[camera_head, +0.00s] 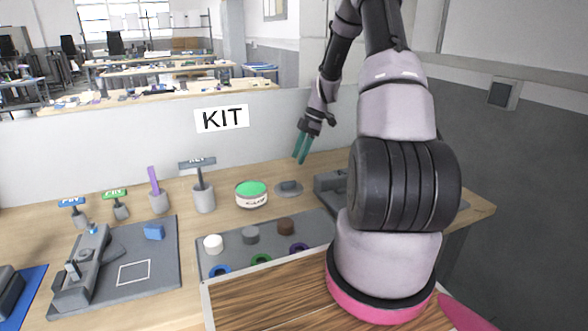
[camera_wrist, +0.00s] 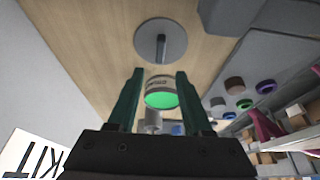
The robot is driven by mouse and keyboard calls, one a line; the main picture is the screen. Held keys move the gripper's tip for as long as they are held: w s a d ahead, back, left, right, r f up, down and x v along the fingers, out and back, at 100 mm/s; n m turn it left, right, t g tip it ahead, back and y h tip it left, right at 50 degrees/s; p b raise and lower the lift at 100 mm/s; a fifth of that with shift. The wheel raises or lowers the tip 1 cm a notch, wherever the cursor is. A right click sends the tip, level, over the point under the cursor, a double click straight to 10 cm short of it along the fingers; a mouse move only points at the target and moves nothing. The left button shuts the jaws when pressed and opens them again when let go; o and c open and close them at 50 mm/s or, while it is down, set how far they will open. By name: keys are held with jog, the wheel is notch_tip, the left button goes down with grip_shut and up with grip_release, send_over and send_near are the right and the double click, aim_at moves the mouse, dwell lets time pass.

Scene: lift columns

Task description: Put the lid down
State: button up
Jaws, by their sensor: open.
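The lid, a grey round disc with a small raised handle (camera_head: 289,187), lies flat on the wooden table just right of a white tin with a green top (camera_head: 252,197). In the wrist view the lid (camera_wrist: 174,47) is beyond my fingertips, and the tin (camera_wrist: 160,93) shows between the fingers. My gripper (camera_head: 300,157) has teal fingers and hangs above the table near the lid, apart from it. It also shows in the wrist view (camera_wrist: 160,74), open and empty. Whether the tin's green top is its contents or a cover, I cannot tell.
A grey tray (camera_head: 222,257) with cylinders and coloured rings lies in front of the tin. A grey post with a sign (camera_head: 204,193) stands left of it. A grey fixture (camera_head: 329,184) is right of the lid, partly behind my arm. A low wall (camera_head: 140,137) backs the table.

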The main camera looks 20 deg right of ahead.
jog(key=s+a+r+m+t+h, duration=0.1)
jog(key=s+a+r+m, duration=0.15)
jog(key=r, duration=0.55)
jog(key=s+a+r+m+t, duration=0.1)
jog(key=s+a+r+m, duration=0.2)
jog(key=r, duration=0.4)
jog(key=s+a+r+m+t+h, duration=0.1)
jog(key=s+r+m, duration=0.25)
jog(key=r, duration=0.45)
jog(key=s+a+r+m+t, duration=0.2)
jog(key=s+r+m, duration=0.3)
jog(key=s, duration=0.4)
jog(key=s+a+r+m+t, duration=0.2)
jog(key=s+a+r+m, duration=0.2)
jog(key=s+m, duration=0.4)
jog(key=shift+s+r, duration=0.55)
jog(key=shift+s, duration=0.55)
